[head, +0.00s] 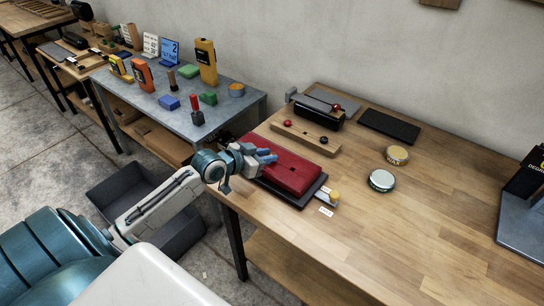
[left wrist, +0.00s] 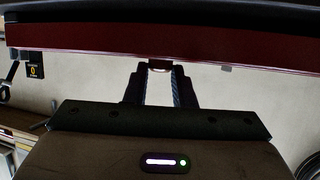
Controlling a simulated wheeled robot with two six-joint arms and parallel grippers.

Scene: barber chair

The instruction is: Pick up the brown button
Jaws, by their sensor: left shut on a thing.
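My left gripper (head: 268,157) is at the left end of a red padded block (head: 292,172) on a dark base. Its fingers are shut, and in the left wrist view the gripper (left wrist: 160,78) points at the long red edge (left wrist: 90,56). A small brownish, pale-rimmed piece, which I take to be the brown button (left wrist: 160,64), shows between the fingertips, against or very near the red block. In the head view the fingers hide it. My right gripper is not in view.
A wooden bar (head: 305,138) with a red and a dark knob lies behind the red block. Two round tins (head: 381,180) (head: 397,154) stand to the right. A black mat (head: 389,126) lies at the back. The table's right front (head: 420,240) is clear.

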